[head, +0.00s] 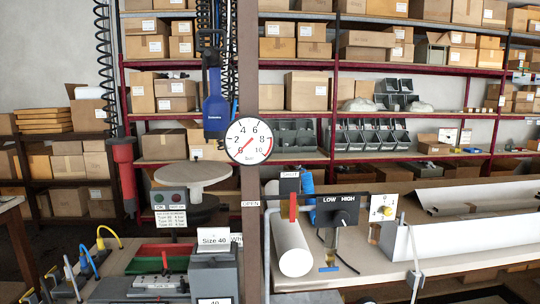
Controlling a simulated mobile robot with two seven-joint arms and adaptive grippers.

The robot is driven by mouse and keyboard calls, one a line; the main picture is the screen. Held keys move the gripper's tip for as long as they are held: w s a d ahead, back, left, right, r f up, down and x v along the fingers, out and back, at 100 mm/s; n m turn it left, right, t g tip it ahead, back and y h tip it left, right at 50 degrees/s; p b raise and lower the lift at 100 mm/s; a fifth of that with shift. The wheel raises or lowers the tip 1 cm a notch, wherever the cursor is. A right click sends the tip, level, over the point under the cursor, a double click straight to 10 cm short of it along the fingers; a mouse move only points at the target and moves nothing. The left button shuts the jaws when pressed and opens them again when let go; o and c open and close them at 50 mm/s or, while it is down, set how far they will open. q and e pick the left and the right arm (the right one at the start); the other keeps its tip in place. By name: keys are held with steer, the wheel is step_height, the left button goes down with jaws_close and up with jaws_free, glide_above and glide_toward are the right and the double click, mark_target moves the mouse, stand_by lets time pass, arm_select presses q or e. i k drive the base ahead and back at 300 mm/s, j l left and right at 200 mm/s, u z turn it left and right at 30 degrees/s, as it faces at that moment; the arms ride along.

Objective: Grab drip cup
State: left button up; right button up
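I cannot pick out a drip cup with certainty in the head view. Around the workstation at the centre right are a black box marked LOW and HIGH (337,209), a red valve handle (292,207) and a white cylinder (292,247) lying on the bench. A small brownish part hangs below the black box, with a blue piece near its lower end; what it is cannot be told. Neither of my grippers shows in this view.
A round pressure gauge (250,141) sits on a brown post (249,80). A grey box labelled Size 40 (214,274) stands left of the post. Long white profiles (460,238) lie on the right bench. Shelves with cardboard boxes (295,92) fill the back.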

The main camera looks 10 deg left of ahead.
mark_target(104, 240)
steer(key=u, duration=1.55)
steer(key=i+j+u, duration=0.25)
steer(key=i+u, duration=0.25)
steer(key=i+j+u, duration=0.2)
steer(key=i+u, duration=1)
steer(key=i+z, duration=0.1)
steer(key=i, duration=0.4)
steer(key=i+j+z, duration=0.1)
steer(key=i, duration=0.4)
steer(key=i+j+z, duration=0.1)
steer(key=i, duration=0.4)
steer(key=i+l+z, duration=0.1)
steer(key=i+z, duration=0.2)
steer(key=z, duration=0.15)
steer(key=i+z, duration=0.35)
steer(key=z, duration=0.15)
steer(key=i+j+z, duration=0.15)
steer(key=i+z, duration=0.15)
steer(key=z, duration=0.15)
